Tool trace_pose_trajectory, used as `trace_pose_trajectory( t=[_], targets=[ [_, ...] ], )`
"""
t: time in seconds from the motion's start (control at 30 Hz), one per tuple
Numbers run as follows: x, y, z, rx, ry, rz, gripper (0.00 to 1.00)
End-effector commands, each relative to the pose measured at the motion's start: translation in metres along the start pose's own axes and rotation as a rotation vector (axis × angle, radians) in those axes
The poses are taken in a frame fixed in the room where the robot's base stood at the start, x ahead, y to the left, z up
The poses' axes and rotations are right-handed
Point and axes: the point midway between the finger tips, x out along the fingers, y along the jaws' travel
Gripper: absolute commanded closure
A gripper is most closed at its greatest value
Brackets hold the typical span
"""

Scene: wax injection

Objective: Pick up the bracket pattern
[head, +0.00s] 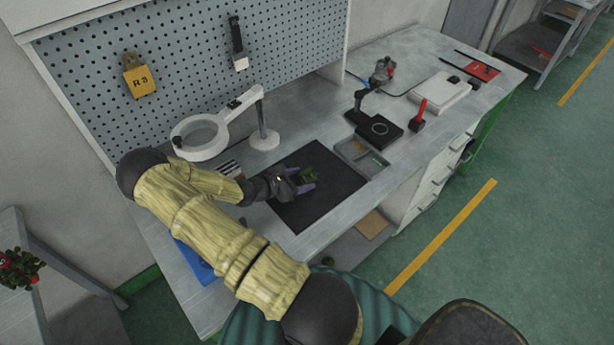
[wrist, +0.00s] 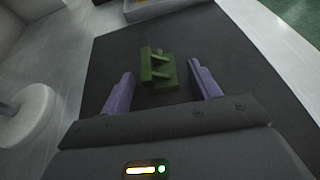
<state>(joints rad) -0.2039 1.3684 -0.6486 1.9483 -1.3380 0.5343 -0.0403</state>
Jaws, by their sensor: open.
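The bracket pattern (wrist: 158,68) is a small green part with upright plates, resting on the black mat (wrist: 225,50). In the head view the bracket pattern (head: 310,174) is small, on the left part of the mat (head: 335,190). My gripper (wrist: 162,85) is open, with one purple finger on each side of the bracket pattern. Gaps show between the part and both fingers, so it is not gripped. In the head view my gripper (head: 306,181) reaches over the mat from the left. The height of the fingertips above the mat is hard to tell.
A magnifier lamp (head: 265,138) stands behind my arm. A grey tray (head: 362,157) with small items lies just right of the mat, and a black stand (head: 379,129) stands beyond it. A blue bin (head: 194,262) is partly hidden under my arm. The mat's front part is clear.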

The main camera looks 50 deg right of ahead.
Motion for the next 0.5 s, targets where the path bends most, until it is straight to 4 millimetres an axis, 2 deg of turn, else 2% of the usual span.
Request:
trace_pose_trajectory(
  t=[0.27, 0.5],
  targets=[
    [-0.0002, -0.0002, 0.0001, 0.0, 0.0, 0.0, 0.4],
    [-0.0002, -0.0002, 0.0001, 0.0, 0.0, 0.0, 0.86]
  ],
)
